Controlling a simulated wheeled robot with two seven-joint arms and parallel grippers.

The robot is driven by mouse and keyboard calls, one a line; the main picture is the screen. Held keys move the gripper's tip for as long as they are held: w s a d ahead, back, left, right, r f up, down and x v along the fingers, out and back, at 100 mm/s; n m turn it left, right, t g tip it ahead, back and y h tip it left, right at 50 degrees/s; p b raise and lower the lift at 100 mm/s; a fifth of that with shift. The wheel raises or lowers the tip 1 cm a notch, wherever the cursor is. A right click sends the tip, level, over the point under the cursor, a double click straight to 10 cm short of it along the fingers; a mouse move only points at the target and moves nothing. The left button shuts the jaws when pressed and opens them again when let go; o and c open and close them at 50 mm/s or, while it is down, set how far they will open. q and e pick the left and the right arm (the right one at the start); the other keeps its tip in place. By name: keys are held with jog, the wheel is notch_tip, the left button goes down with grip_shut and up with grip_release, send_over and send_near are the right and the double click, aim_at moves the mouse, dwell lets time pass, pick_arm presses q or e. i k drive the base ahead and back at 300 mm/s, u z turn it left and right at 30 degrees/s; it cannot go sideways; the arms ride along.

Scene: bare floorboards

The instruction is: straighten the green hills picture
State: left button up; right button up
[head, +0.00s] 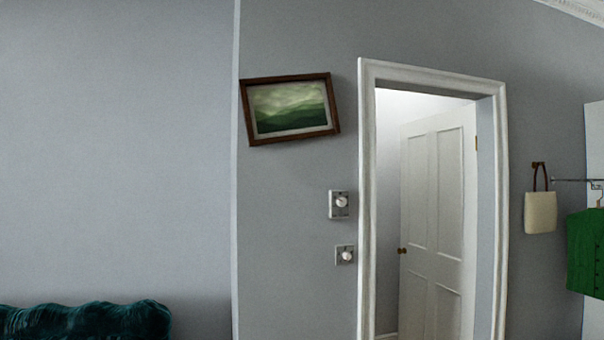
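The green hills picture (290,108) hangs on the grey wall in the head view, left of the doorway and above two wall knobs. It has a dark brown wooden frame, a pale mount and a green hilly landscape under a cloudy sky. It hangs tilted, with its left side leaning so that the lower left corner sits below the lower right one. Neither of my grippers shows in the head view.
A white-framed doorway (367,200) with an inward-open white door (437,220) stands right of the picture. Two knobs (340,203) (346,255) are on the wall. A cream bag (540,212) and green garment (586,250) hang right. A dark teal sofa (85,321) is lower left.

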aim_at(277, 108)
jog(key=z, duration=0.5)
jog(key=i, duration=2.3)
jog(key=u, duration=0.75)
